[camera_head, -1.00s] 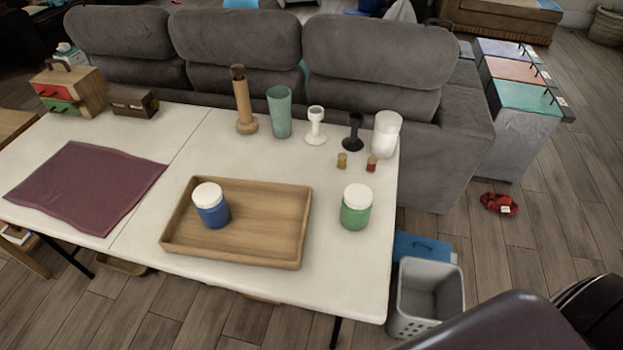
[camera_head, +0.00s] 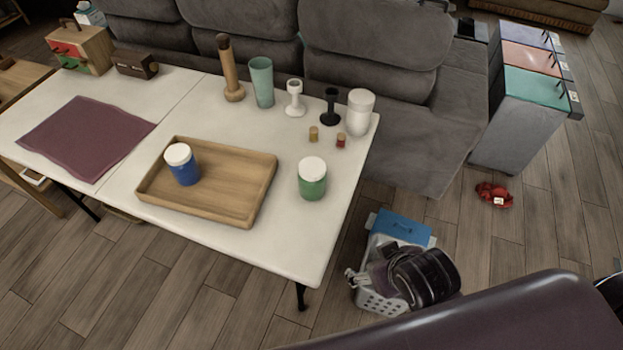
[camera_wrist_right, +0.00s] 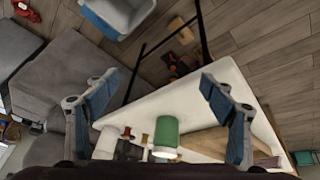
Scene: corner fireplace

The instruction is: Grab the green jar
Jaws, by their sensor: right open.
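The green jar (camera_head: 312,178) with a white lid stands upright on the white table (camera_head: 225,240), near its right edge and to the right of the wooden tray. In the right wrist view the jar (camera_wrist_right: 167,132) appears upside down, between the spread fingers in the picture. My right gripper (camera_wrist_right: 160,78) is open and empty there. In the head view my right gripper (camera_head: 354,278) is small and partly unclear, beyond the table's right edge, in front of the basket and apart from the jar. My left gripper is not in view.
The wooden tray (camera_head: 246,211) holds a blue jar (camera_head: 183,165). Behind the green jar stand two small bottles, a white container (camera_head: 360,112), a black goblet (camera_head: 330,106) and a white goblet (camera_head: 294,99). A grey basket (camera_head: 376,300) stands on the floor. The table is clear around the green jar.

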